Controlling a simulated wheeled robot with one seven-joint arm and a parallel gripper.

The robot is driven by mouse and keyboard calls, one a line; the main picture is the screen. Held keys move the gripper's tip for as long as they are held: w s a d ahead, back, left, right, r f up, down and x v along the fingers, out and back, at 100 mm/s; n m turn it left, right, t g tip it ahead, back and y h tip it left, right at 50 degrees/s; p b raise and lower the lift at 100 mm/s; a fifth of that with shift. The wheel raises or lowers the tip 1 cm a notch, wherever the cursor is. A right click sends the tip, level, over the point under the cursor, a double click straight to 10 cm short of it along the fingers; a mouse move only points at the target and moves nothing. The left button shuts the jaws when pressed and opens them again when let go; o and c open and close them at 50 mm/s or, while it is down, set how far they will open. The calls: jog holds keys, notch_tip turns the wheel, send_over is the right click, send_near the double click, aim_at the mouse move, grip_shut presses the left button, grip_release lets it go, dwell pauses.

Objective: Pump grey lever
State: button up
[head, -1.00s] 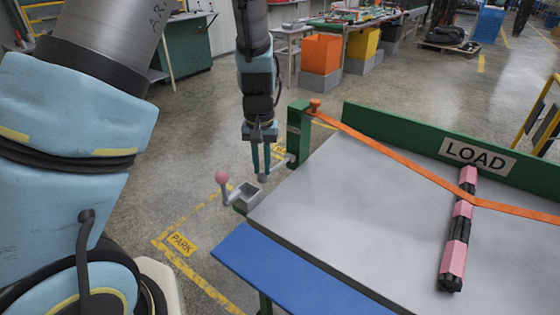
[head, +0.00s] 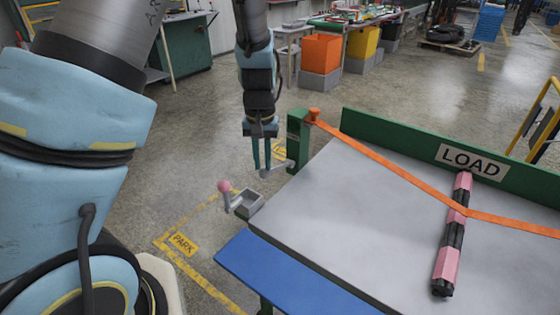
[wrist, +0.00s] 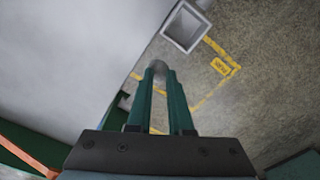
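The grey lever (head: 275,171) sticks out to the left from beside the green post (head: 298,138) at the table's left edge. My gripper (head: 261,168) points down over the lever's free end, its two dark green fingers close together. The rest of the lever is mostly hidden there by the fingers. A second lever with a pink ball (head: 224,187) stands to the left, next to a small grey open box (head: 248,205).
The grey table (head: 340,220) lies right of my gripper, with a LOAD sign (head: 472,160), an orange strap (head: 385,165) and a pink-black bundle (head: 452,235). A blue panel (head: 270,275) sits at its front. Open floor with yellow PARK marking (head: 183,243) lies left.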

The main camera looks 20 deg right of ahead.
jog(key=shift+w+d+r+p, duration=0.15)
jog(key=shift+d+r+p, duration=0.15)
jog(key=shift+r+p, duration=0.4)
jog(key=shift+w+d+r+p, duration=0.15)
jog(key=shift+d+r+p, duration=0.2)
jog(key=shift+r+p, duration=0.35)
jog(key=shift+w+d+r+p, duration=0.15)
jog(key=shift+d+r+p, duration=0.25)
jog(key=shift+r, duration=0.45)
jog(key=shift+a, duration=0.1)
